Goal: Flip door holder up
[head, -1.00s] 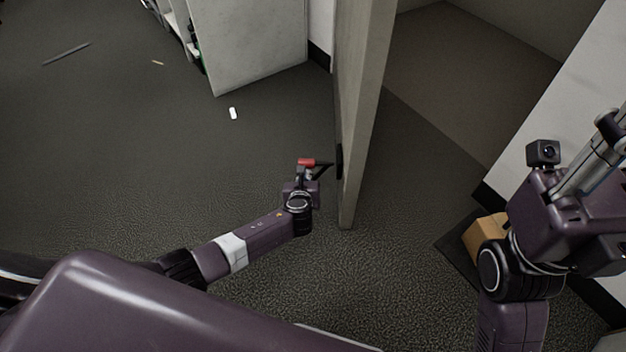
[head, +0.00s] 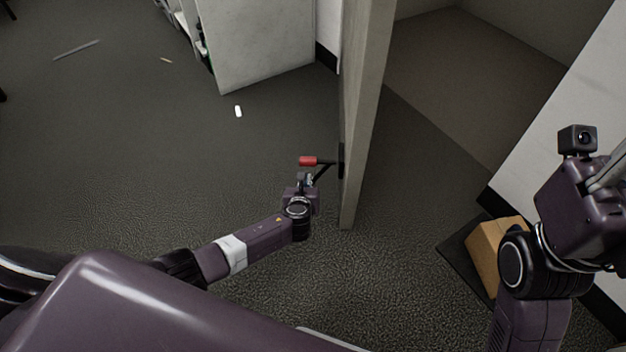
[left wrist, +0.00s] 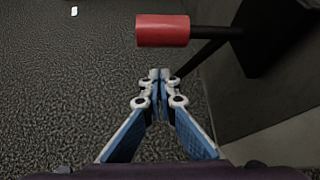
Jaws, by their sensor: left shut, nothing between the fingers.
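The door holder, with a red cylindrical tip (head: 308,161) on a thin dark rod, sticks out leftward from a black mount (head: 341,160) on the left face of the grey door (head: 366,110). In the left wrist view the red tip (left wrist: 162,31) is just beyond my fingertips, with a visible gap; a dark strut slants from the mount toward them. My left gripper (head: 304,178) is shut and empty, on the near side of the holder; its blue-and-white fingers (left wrist: 160,76) meet at the tips. My right gripper (head: 609,172) is partly cut off at the right edge.
A cardboard-coloured box (head: 490,250) sits on a dark mat below my right arm. A grey cabinet (head: 255,45) stands behind, left of the door. Carpet left of the door is mostly free, with a small white item (head: 238,111) on it.

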